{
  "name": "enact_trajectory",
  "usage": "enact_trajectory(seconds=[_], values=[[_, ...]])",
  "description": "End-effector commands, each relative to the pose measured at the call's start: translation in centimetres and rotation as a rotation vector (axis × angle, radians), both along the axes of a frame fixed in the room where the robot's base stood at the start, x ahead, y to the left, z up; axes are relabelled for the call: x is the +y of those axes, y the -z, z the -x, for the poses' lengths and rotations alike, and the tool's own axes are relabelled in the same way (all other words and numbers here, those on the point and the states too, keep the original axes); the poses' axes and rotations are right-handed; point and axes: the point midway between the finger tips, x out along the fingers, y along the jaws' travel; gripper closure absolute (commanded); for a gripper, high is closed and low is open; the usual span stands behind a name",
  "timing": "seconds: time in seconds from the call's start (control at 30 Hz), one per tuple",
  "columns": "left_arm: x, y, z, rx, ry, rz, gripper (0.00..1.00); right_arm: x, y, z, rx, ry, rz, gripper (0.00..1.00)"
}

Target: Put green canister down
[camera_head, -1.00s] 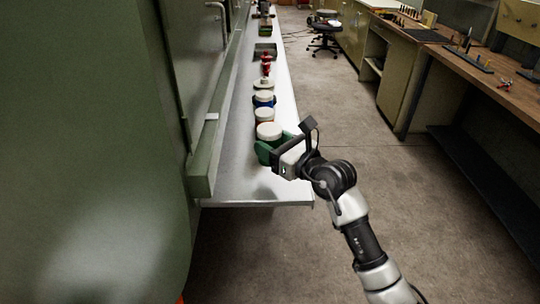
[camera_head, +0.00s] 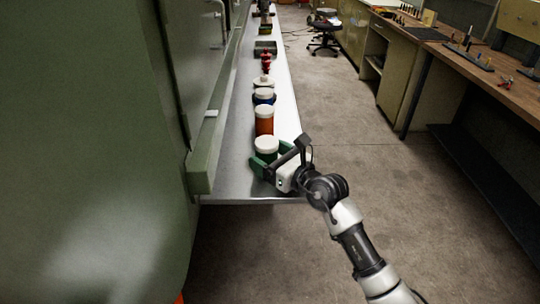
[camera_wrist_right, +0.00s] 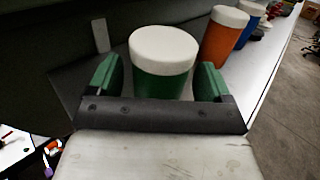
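The green canister (camera_head: 266,155) with a white lid stands upright near the front end of the metal bench and appears to rest on it. It also shows in the right wrist view (camera_wrist_right: 162,82). My right gripper (camera_head: 270,166) is low at the bench's front right edge, with its green fingers on either side of the canister. In the right wrist view the fingers (camera_wrist_right: 158,80) are spread, with a gap beside the canister at least on the left. The canister's base is hidden by the gripper. My left gripper is not in view.
An orange canister (camera_head: 264,122) and a blue canister (camera_head: 264,97), both white-lidded, stand in a row behind the green one. Red items (camera_head: 266,62) and a grey tray (camera_head: 265,47) are farther back. The green fuselage panel (camera_head: 90,150) borders the bench (camera_head: 228,185) on the left.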

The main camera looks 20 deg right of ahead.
Motion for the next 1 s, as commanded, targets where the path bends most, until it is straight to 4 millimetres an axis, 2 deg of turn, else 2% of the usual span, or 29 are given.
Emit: enact_trajectory(seconds=[0.37, 0.47, 0.8, 1.0], values=[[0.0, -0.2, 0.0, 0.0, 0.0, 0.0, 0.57, -0.1, -0.3, 0.2, 0.0, 0.0, 0.0, 0.18], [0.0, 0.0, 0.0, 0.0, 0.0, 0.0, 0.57, -0.9, -0.2, 1.4, 0.0, 0.002, 0.001, 0.18], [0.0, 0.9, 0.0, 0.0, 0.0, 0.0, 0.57, -4.3, -0.1, 7.8, 0.002, 0.0, 0.003, 0.18], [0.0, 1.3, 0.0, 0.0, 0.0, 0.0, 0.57, -5.6, -0.2, 10.0, 0.001, 0.0, 0.0, 0.18]])
